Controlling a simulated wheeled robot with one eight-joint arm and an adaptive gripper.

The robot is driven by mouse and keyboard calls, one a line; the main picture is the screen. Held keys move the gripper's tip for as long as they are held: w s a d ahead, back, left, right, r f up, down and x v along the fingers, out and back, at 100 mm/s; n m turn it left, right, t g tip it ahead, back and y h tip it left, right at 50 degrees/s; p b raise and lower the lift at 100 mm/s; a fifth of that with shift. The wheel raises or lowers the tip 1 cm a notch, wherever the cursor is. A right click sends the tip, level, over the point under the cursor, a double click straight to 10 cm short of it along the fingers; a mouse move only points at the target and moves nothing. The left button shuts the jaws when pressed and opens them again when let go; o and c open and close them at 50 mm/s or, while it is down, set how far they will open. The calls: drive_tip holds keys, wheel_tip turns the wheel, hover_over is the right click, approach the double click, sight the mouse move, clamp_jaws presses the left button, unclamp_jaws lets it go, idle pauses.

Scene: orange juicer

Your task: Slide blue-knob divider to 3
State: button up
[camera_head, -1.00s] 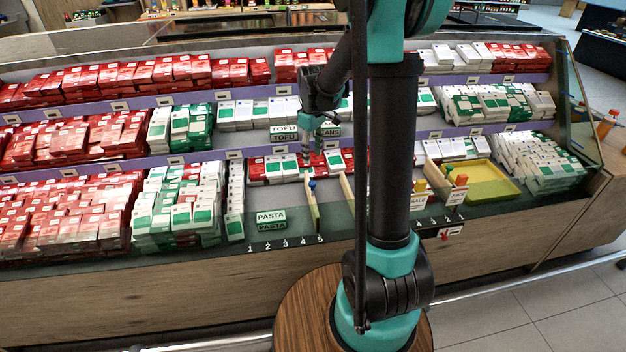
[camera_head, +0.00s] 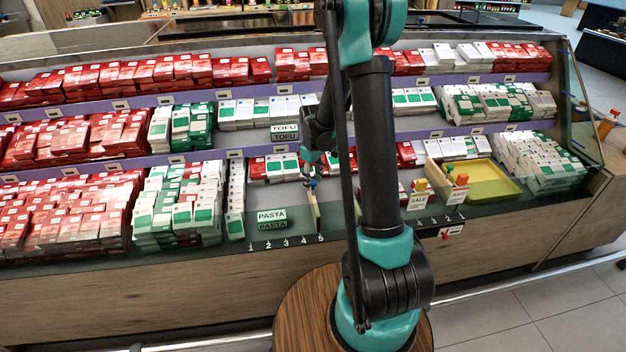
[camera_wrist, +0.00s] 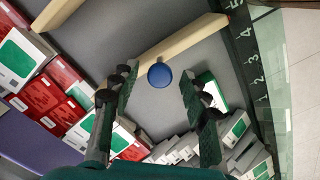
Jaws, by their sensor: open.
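The blue knob (camera_wrist: 159,75) stands on a pale wooden divider (camera_wrist: 185,42) in the wrist view. The divider's front end is by the mark 5 on the number strip (camera_wrist: 258,80). In the head view the divider (camera_head: 314,212) also ends near 5, at the right end of the lower-shelf numbers (camera_head: 285,243). My gripper (camera_wrist: 157,82) is open, with one finger on each side of the knob in the picture. I cannot tell whether either finger touches it. In the head view my gripper (camera_head: 308,172) is just above the knob, partly hidden by my arm.
A second wooden divider (camera_wrist: 62,8) shows at the wrist view's upper left. Red and white boxes (camera_wrist: 55,100) and white-green boxes (camera_wrist: 185,148) lie nearby. The shelf floor left of the divider is bare behind the PASTA sign (camera_head: 271,215). A yellow tray (camera_head: 490,183) is at right.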

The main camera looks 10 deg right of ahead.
clamp_jaws()
idle(0.3)
drive_tip(key=a, duration=1.2)
unclamp_jaws()
drive_tip(key=shift+r, duration=0.15)
